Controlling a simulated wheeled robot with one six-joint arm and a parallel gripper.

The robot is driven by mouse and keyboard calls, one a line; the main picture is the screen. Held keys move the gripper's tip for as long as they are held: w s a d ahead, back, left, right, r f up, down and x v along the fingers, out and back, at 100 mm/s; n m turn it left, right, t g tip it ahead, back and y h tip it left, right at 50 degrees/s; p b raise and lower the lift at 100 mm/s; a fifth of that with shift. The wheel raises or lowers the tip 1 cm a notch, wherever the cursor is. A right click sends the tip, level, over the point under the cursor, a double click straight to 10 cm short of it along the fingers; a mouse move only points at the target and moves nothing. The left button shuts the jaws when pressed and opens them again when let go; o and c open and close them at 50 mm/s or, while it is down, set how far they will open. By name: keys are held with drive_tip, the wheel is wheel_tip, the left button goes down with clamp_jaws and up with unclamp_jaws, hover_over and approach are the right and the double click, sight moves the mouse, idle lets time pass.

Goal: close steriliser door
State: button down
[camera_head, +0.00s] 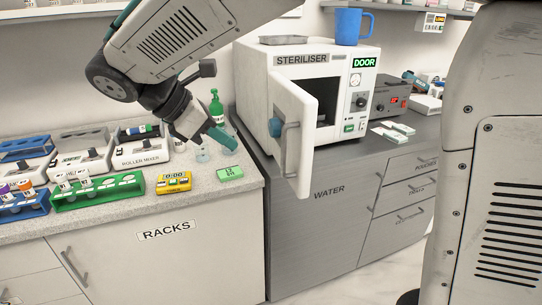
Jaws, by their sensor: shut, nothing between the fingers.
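The white steriliser (305,59) stands on the grey counter at the centre. Its door (304,160) is hinged at the left and stands open, swung out past the counter's front edge. A grey handle (288,146) is on the door's outer face. The dark chamber (324,98) shows to the right of the door. My gripper (220,142) is shut and empty. In the picture it is left of the door, over the left counter, apart from the door. Its teal tip points down and right.
A blue mug (348,26) and a metal tray (284,39) sit on top of the steriliser. A green bottle (216,105) stands behind my gripper. A yellow timer (174,183), a green tube rack (98,191) and the roller mixer (140,145) are on the left counter.

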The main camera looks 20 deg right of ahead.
drive_tip(key=w+d+r+x, duration=0.1)
drive_tip(key=x, duration=1.1)
drive_tip(key=shift+d+r, duration=0.25)
drive_tip(key=shift+d, duration=0.15)
